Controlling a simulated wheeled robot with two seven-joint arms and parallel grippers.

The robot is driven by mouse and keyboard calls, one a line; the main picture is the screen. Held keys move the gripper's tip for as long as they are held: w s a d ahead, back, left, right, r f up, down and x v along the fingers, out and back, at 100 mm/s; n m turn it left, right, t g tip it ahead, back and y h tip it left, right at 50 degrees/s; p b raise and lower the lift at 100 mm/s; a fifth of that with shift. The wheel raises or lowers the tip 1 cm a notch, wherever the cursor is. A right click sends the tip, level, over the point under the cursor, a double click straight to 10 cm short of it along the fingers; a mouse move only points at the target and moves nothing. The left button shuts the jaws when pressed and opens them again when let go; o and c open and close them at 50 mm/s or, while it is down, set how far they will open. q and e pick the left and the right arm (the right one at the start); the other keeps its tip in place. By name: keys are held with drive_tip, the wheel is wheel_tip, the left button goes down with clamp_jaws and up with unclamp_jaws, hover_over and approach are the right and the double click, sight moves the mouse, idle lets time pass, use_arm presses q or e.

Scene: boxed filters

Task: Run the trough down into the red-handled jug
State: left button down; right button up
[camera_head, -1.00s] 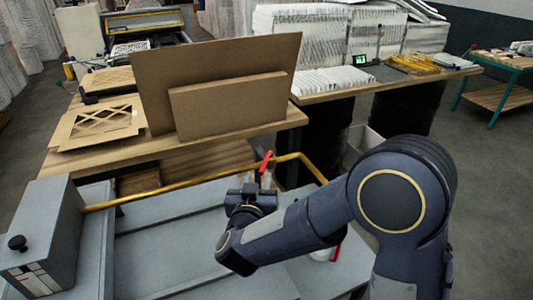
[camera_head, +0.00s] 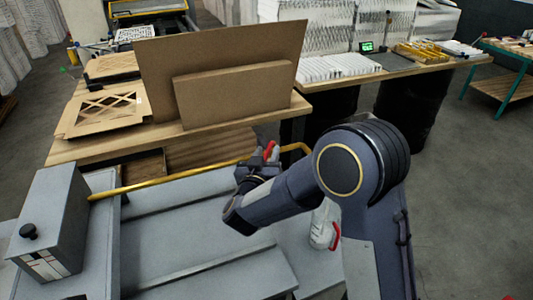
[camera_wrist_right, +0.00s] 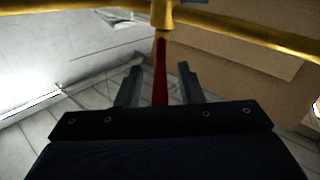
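The grey trough (camera_head: 185,228) fills the lower left of the head view. A brass pipe (camera_head: 165,180) runs along its far side. A red lever (camera_head: 270,150) stands on the pipe; in the wrist view the red lever (camera_wrist_right: 161,72) hangs from a brass fitting. My right gripper (camera_head: 258,170) is at the lever; in the wrist view its fingers (camera_wrist_right: 158,88) are apart on either side of it, with gaps showing. The whitish jug with a red handle (camera_head: 323,228) is right of the trough, partly hidden by my right arm. My left gripper is out of view.
A grey box with a black knob (camera_head: 50,222) stands at the trough's left end. Behind the pipe is a wooden bench (camera_head: 90,148) with upright brown boards (camera_head: 225,65). Another bench with white filters (camera_head: 335,65) is behind. Open floor lies to the right.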

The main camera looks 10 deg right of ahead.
clamp_jaws()
idle(0.3)
drive_tip(key=n+y+b, duration=0.1)
drive_tip(key=d+t+y+b, duration=0.1)
drive_tip(key=shift+s+d+f+n+y, duration=0.2)
drive_tip(key=shift+s+n+y, duration=0.1)
drive_tip(key=shift+n, duration=0.1)
drive_tip(key=shift+d+r+n+y+b, duration=0.1)
drive_tip(key=shift+d+n+y+b, duration=0.7)
drive_tip(key=shift+y+b, duration=0.85)
drive_tip(key=shift+d+n+y+b, duration=0.4)
drive_tip(key=shift+n+y+b, duration=0.8)
drive_tip(key=shift+b, duration=0.9)
drive_tip(key=shift+d+r+n+y+b, duration=0.1)
drive_tip(key=shift+d+n+y+b, duration=0.6)
drive_tip(key=shift+y+b, duration=1)
drive_tip(key=shift+a, duration=0.1)
